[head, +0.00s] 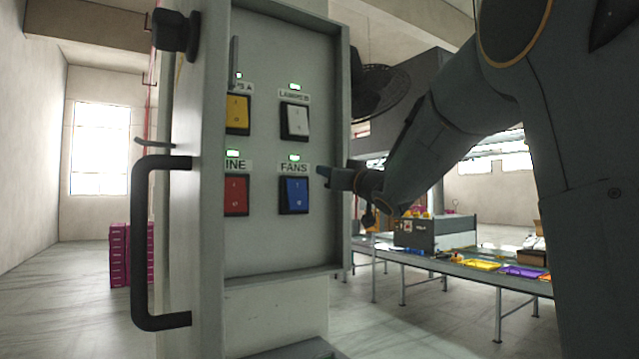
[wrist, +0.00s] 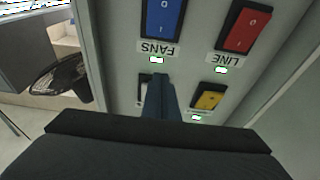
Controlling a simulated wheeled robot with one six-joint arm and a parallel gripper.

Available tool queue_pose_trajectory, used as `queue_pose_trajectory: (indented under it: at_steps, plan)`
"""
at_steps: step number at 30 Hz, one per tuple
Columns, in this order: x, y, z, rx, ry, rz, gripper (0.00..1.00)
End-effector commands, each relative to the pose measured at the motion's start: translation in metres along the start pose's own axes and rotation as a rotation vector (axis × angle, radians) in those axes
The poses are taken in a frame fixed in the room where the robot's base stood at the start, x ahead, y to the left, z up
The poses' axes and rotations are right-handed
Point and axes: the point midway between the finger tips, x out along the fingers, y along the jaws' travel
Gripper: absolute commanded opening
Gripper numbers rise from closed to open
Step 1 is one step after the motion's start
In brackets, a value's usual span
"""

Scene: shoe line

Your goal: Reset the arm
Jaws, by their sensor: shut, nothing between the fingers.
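My gripper (head: 326,174) is at the right of the switch panel (head: 262,65) in the head view, beside the blue FANS switch (head: 293,195). It is shut and empty. In the wrist view the shut fingers (wrist: 160,88) point at the panel, just by the FANS label, and partly hide the white switch (wrist: 141,95). The panel also bears a red LINE switch (head: 236,196), a yellow switch (head: 238,114) and the white switch (head: 294,122) in the head view. A green light shows above each switch. I cannot tell whether the fingertips touch the panel.
The open cabinet door with its black handle (head: 146,245) stands at the left. A conveyor table (head: 450,268) with coloured trays and a grey box (head: 432,236) runs behind my arm. Magenta crates (head: 120,252) stand at the far left. A dark fan (head: 384,92) is behind the panel.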

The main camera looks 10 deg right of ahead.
Motion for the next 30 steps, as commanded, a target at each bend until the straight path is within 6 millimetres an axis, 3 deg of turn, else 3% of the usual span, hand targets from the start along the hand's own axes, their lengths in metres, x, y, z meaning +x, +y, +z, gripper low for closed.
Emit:
queue_pose_trajectory:
  at_steps: [5, 8, 11, 14, 21, 26, 30]
  plan:
    - [0.0, 0.0, 0.001, 0.0, -0.002, 0.002, 0.0]
    - [-0.002, 0.002, 0.015, 0.006, -0.03, 0.027, 0.0]
    - [-0.012, 0.009, 0.054, 0.02, -0.111, 0.095, 0.0]
    - [-0.033, 0.014, 0.112, 0.037, -0.244, 0.184, 0.0]
    - [-0.12, 0.004, 0.254, 0.072, -0.632, 0.342, 0.0]
    - [-0.196, -0.021, 0.331, 0.095, -0.898, 0.385, 0.0]
    - [-0.271, -0.053, 0.384, 0.12, -1.133, 0.389, 0.0]
